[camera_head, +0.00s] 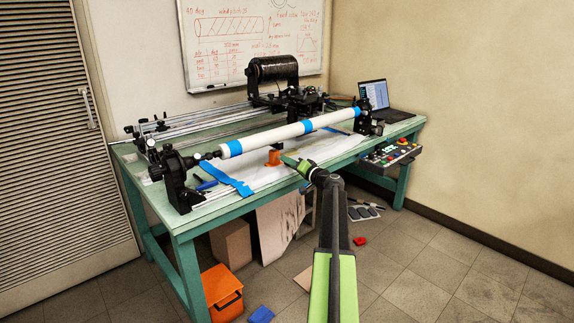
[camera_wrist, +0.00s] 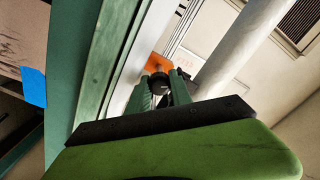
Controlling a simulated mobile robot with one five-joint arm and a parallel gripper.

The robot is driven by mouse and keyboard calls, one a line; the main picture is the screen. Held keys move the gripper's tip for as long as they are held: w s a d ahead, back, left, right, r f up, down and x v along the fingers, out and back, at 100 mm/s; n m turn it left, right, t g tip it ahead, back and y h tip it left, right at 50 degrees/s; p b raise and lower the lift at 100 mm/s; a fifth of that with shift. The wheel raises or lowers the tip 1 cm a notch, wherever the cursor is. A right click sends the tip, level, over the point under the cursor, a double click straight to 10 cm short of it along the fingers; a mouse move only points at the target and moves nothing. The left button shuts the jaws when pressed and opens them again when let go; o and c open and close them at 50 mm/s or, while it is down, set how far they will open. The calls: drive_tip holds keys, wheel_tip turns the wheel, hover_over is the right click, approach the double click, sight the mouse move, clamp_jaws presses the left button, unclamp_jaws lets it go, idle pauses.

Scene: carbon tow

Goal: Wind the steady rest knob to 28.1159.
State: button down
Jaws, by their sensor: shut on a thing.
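The orange steady rest (camera_head: 273,157) stands on the bench under the middle of the white tube (camera_head: 280,134). In the wrist view the orange steady rest (camera_wrist: 157,65) shows just beyond my fingertips, with the tube (camera_wrist: 232,55) to its right. A dark round knob (camera_wrist: 160,82) on its near side sits between my two green fingers. My gripper (camera_wrist: 163,88) is shut on this knob. In the head view my gripper (camera_head: 287,160) reaches over the bench's front edge to the steady rest, and hides the knob. I cannot read any value on the knob.
The green bench (camera_head: 222,217) carries a headstock (camera_head: 174,178) at left and a tailstock (camera_head: 365,112) at right. A control panel (camera_head: 390,153) hangs at its front right. A laptop (camera_head: 375,97) stands at the back. An orange bin (camera_head: 222,293) is on the floor.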

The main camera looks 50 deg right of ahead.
idle(0.3)
drive_tip(key=c, duration=1.1)
unclamp_jaws()
drive_tip(key=shift+c, duration=0.2)
